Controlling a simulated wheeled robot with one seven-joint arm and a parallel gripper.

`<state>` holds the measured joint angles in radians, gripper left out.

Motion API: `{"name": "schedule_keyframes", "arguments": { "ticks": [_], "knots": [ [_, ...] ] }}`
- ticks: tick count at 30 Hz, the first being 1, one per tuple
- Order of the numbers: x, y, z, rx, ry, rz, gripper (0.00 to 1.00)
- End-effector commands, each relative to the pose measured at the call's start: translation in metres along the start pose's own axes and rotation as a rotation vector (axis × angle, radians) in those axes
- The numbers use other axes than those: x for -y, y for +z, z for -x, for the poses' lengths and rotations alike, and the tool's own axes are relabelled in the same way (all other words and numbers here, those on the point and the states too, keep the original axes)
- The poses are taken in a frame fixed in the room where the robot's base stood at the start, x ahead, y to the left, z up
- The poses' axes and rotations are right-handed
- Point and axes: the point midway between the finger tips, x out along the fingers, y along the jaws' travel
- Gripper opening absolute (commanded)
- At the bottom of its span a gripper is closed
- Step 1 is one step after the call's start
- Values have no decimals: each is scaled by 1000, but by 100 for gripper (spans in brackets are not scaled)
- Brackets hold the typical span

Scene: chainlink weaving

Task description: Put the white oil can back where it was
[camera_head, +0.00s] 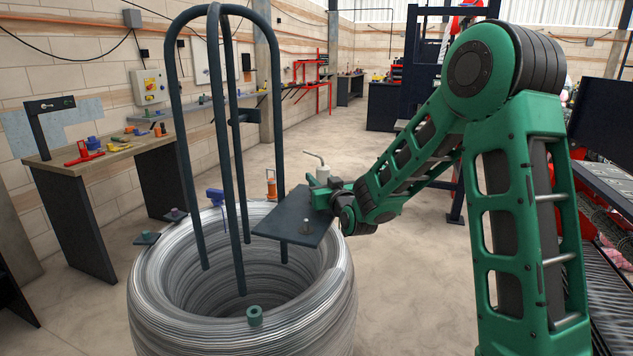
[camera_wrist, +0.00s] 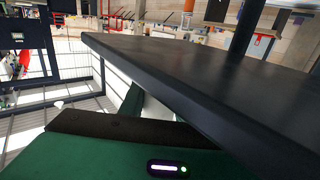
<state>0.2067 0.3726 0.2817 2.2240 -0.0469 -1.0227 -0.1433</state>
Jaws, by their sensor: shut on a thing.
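The white oil can (camera_head: 322,175) shows just above and behind the far edge of a small dark plate (camera_head: 285,221), with its bent spout pointing up and left. My gripper (camera_head: 325,193) is at the can, shut on it, at the plate's far right corner. The can's lower part is hidden by the gripper and plate, so I cannot tell whether it touches anything below. In the wrist view the dark plate (camera_wrist: 210,85) fills much of the picture very close up, and the can does not show there.
The plate belongs to a dark tube frame (camera_head: 240,150) rising from a large wire coil (camera_head: 245,320). A workbench (camera_head: 105,155) stands left. Floor is clear right of the coil.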

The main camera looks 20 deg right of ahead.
Motion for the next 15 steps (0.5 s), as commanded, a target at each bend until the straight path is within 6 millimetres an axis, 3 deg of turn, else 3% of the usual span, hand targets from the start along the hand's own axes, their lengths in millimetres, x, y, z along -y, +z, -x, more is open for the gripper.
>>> {"name": "schedule_keyframes", "arguments": {
  "ticks": [5, 6, 8, 15],
  "knots": [
    [0, 1, 0, -1, 0, 0, 3],
    [0, 1, 0, 0, 0, 0, 34],
    [0, 1, 0, 0, 0, 0, 48],
    [0, 1, 0, 0, 0, 0, 48]
  ]
}}
